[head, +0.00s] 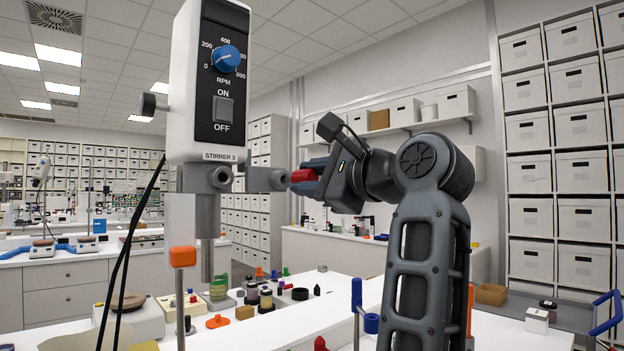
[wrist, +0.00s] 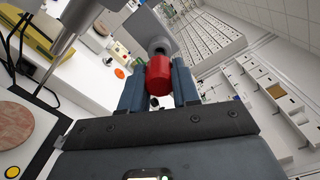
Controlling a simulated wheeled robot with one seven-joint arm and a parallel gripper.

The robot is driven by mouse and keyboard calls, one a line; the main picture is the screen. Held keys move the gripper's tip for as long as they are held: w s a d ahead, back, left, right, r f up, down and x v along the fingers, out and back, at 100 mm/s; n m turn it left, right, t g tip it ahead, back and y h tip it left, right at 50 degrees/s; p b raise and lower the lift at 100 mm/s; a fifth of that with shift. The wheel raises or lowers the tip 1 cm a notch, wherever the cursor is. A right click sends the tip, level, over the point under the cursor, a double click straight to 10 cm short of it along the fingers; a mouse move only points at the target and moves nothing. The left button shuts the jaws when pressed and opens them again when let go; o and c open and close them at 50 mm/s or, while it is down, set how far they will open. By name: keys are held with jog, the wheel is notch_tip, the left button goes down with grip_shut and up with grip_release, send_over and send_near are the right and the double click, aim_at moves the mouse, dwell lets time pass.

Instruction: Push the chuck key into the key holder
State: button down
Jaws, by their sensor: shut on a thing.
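The chuck key (head: 303,175) shows as a red handle; it also shows in the wrist view (wrist: 159,76). My gripper (head: 308,175) is shut on this red handle between its blue fingers, seen in the wrist view on either side of it (wrist: 158,84). The grey key holder (head: 262,179) sticks out to the right of the stirrer's body, and its round end faces the key. It shows just beyond the red handle in the wrist view (wrist: 160,46). The key lines up with the holder and looks close to it or touching. The key's shaft is hidden, so its depth cannot be told.
The white stirrer (head: 207,130) stands directly left of my gripper, with dark cables hanging at its left. Small jars and coloured parts stand on the white bench (head: 340,290) below. Shelving with boxes (head: 560,130) is at the right. The air around the gripper looks clear.

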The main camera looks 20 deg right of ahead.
aim_at(314, 179)
jog(key=shift+x, duration=1.25)
jog(key=c, duration=0.8)
grip_release()
jog(key=shift+o, duration=0.2)
jog(key=b+v, duration=0.2)
jog(key=v, duration=0.5)
jog(key=shift+s+d, duration=0.1)
jog(key=shift+s, duration=0.25)
